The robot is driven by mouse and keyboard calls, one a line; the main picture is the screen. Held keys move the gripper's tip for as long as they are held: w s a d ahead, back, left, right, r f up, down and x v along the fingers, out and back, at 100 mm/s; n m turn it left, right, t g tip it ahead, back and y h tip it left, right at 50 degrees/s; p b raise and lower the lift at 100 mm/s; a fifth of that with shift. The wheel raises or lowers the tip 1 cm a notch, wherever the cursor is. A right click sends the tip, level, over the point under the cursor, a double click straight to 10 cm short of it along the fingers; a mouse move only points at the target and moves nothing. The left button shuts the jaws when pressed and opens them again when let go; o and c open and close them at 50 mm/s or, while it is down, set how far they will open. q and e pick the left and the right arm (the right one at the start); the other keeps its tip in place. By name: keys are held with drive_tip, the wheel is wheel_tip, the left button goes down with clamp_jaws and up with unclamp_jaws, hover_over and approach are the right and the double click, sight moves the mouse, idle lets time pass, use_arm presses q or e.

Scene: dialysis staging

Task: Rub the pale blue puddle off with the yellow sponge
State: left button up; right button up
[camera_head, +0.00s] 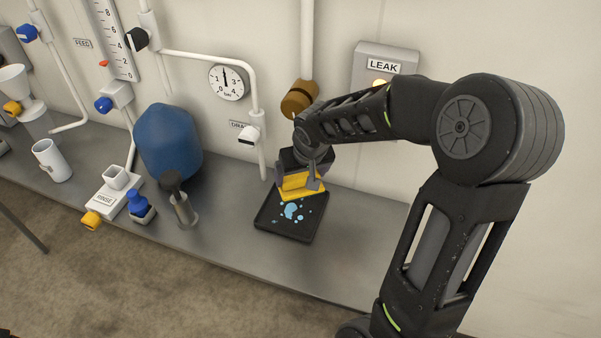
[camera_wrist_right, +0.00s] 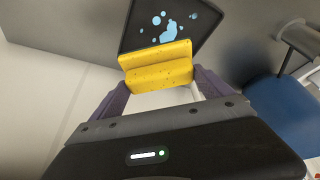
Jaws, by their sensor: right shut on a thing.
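The pale blue puddle (camera_head: 291,210) is a larger blot with several small drops around it, on a black tray (camera_head: 284,236) on the grey bench. It also shows in the right wrist view (camera_wrist_right: 169,33). My right gripper (camera_head: 301,181) is shut on the yellow sponge (camera_head: 296,190), at the back edge of the tray. In the right wrist view the sponge (camera_wrist_right: 157,67) sits between the fingers, with the puddle beyond it. I cannot tell whether the sponge touches the tray. My left gripper is not in view.
A dark-topped metal cylinder (camera_head: 183,208), a blue stamp-like object (camera_head: 140,207) and a big blue vessel (camera_head: 168,142) stand left of the tray. A white pipe (camera_head: 263,150) and a LEAK box (camera_head: 386,66) are behind. The bench front by the tray is clear.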

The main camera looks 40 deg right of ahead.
sight(299, 195)
drive_tip(key=shift+f+b, duration=1.65)
drive_tip(key=shift+f, duration=1.05)
drive_tip(key=shift+f+b, duration=0.35)
drive_tip(key=shift+b, duration=0.05)
drive_tip(key=shift+r, duration=0.1)
drive_tip(key=shift+s+a+b, duration=0.65)
drive_tip(key=shift+a+b, duration=0.3)
drive_tip(key=shift+b, duration=0.05)
drive_tip(key=shift+s+a+r+b, duration=0.1)
drive_tip(key=shift+s+a+b, duration=0.25)
drive_tip(key=shift+s+a, duration=0.25)
drive_tip(key=shift+w+a, duration=0.1)
